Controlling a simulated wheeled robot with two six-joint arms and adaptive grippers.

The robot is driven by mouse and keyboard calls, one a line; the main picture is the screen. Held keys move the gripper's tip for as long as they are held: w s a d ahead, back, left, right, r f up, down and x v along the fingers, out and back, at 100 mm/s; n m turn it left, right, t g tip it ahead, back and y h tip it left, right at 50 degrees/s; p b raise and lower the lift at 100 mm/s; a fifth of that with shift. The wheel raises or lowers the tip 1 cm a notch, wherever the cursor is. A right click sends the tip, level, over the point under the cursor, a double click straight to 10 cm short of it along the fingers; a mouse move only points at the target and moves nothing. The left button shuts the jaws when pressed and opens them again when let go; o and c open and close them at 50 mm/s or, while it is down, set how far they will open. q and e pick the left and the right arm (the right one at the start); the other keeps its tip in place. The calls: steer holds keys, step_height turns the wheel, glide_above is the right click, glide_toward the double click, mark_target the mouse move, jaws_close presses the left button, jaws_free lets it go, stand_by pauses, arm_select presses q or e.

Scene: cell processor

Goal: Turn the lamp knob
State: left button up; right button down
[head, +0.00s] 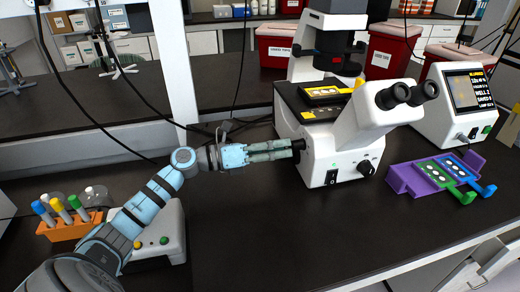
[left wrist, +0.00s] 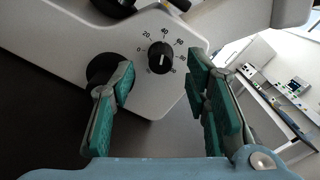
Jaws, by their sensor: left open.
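The white microscope (head: 340,135) stands on the dark bench right of my left gripper (head: 290,150). In the left wrist view the lamp knob (left wrist: 161,58) is a small black dial with a white pointer mark and a printed number scale on the microscope's side. It appears between the two green-padded fingertips of my left gripper (left wrist: 160,80), slightly beyond them; no contact shows. The gripper is open and empty. A larger black knob (left wrist: 103,70) lies partly behind the left finger. The scaled dial is hidden in the head view. My right gripper is not in view.
A purple holder (head: 408,182) with green and blue slides lies right of the microscope, before a white screen device (head: 455,105). An orange tube rack (head: 70,226) and white device (head: 160,235) stand at left. Bench between is clear.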

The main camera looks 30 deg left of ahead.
arm_select(q)
steer(key=v, duration=0.8)
steer(key=shift+a, duration=0.1)
steer(key=shift+r, duration=0.15)
